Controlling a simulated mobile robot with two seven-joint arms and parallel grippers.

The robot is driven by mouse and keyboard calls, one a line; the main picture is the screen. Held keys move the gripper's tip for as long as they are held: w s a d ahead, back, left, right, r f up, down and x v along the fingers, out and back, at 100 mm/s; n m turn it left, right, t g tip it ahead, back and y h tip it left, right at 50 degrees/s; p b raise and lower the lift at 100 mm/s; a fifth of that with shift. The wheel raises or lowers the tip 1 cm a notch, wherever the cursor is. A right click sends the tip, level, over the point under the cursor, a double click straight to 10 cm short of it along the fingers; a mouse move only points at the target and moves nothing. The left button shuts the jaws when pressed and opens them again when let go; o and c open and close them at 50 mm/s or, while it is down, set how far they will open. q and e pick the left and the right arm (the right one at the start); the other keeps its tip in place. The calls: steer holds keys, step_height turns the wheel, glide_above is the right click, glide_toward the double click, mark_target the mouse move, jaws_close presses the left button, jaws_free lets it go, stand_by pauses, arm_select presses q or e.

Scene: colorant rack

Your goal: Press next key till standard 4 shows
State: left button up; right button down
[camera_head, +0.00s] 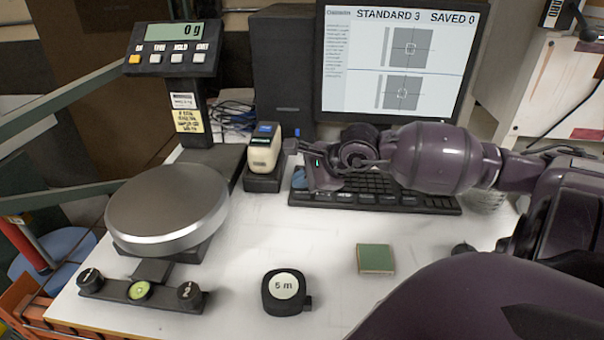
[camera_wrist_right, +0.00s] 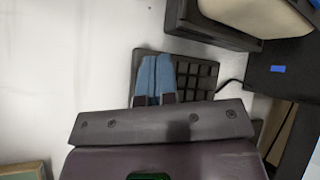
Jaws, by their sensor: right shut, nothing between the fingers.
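The monitor (camera_head: 398,62) reads "STANDARD 3" and "SAVED 0" above two grey panels. The black keyboard (camera_head: 400,200) lies on the white table below it. My right gripper (camera_head: 299,178) is at the keyboard's left end, its blue fingers shut with nothing between them. In the right wrist view the shut fingers (camera_wrist_right: 154,72) lie over the end of the keyboard (camera_wrist_right: 200,78) and cover some keys. Whether they touch a key I cannot tell. No key labelled "next" can be made out. My left gripper is not in view.
A scale with a round pan (camera_head: 168,205) and a display (camera_head: 174,45) reading 0 g stands at left. A white handheld device (camera_head: 264,150) sits in a black stand left of the keyboard. A tape measure (camera_head: 286,292) and a green block (camera_head: 376,258) lie in front.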

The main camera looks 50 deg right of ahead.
mark_target(302, 194)
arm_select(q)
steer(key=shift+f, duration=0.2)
arm_select(e)
steer(key=shift+f, duration=0.35)
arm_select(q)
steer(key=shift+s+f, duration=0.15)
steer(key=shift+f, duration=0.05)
arm_select(e)
steer(key=shift+f, duration=0.35)
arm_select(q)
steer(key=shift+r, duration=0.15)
arm_select(e)
steer(key=shift+r, duration=0.15)
stand_by(0.4)
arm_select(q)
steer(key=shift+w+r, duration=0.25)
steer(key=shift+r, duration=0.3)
arm_select(e)
steer(key=shift+r, duration=0.65)
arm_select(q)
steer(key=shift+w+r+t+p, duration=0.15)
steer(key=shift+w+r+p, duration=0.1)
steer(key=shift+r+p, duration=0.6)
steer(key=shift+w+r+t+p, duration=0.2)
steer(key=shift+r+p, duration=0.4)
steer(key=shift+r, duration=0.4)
arm_select(e)
steer(key=shift+r, duration=2.5)
